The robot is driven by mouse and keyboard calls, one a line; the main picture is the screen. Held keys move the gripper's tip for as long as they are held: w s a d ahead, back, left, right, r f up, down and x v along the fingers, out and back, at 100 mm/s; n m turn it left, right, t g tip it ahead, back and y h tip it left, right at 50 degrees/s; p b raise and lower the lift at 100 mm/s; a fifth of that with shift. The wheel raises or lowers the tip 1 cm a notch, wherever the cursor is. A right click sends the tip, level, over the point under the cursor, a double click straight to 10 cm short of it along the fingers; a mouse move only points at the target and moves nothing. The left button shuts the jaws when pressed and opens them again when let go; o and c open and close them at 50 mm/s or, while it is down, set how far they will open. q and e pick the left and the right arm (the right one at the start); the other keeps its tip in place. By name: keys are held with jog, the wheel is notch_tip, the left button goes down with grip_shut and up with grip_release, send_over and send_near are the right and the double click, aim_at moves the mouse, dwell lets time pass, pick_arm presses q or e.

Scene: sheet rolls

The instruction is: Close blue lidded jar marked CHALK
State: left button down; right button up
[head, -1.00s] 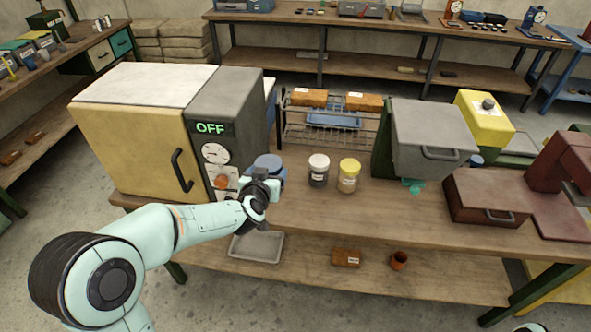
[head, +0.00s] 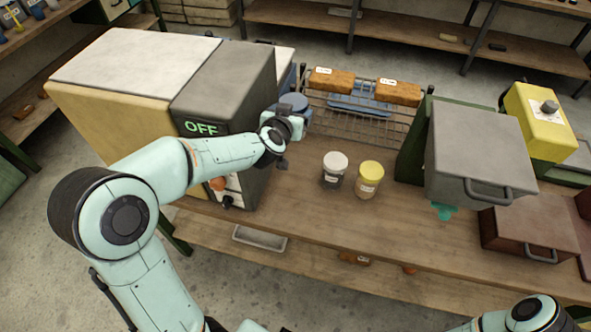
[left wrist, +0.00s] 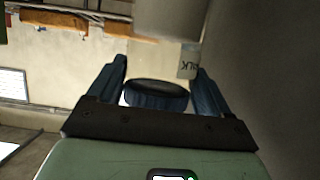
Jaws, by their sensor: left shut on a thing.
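A white-lidded jar (head: 335,170) and a yellow-lidded jar (head: 369,180) stand on the bench right of my left gripper. The oven (head: 228,90), reading OFF, is close on the left. A wire rack (head: 350,128) with bricks is behind. The front bench middle (head: 330,220) is clear.

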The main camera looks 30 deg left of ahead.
pick_arm(q)
jog(key=shift+s+r, duration=0.1)
jog(key=shift+s, duration=0.05)
pick_arm(e)
jog(key=shift+s, duration=0.15)
pick_arm(q)
jog(key=shift+f, duration=0.3)
notch_tip(320, 180, down, 8)
jog(key=b, duration=0.4)
jog(key=shift+s+f+b, duration=0.15)
jog(key=shift+b, duration=0.2)
notch_tip(320, 180, down, 7)
jog(key=b, duration=0.2)
jog(key=shift+w, duration=0.25)
pick_arm(e)
jog(key=s+f, duration=0.4)
jog(key=f, duration=0.4)
pick_arm(q)
jog(key=shift+f+b, duration=0.45)
jog(key=shift+f, duration=1.6)
pick_arm(e)
jog(key=shift+s+f+g, duration=0.25)
jog(key=shift+f+g, duration=0.05)
jog(key=shift+f, duration=0.15)
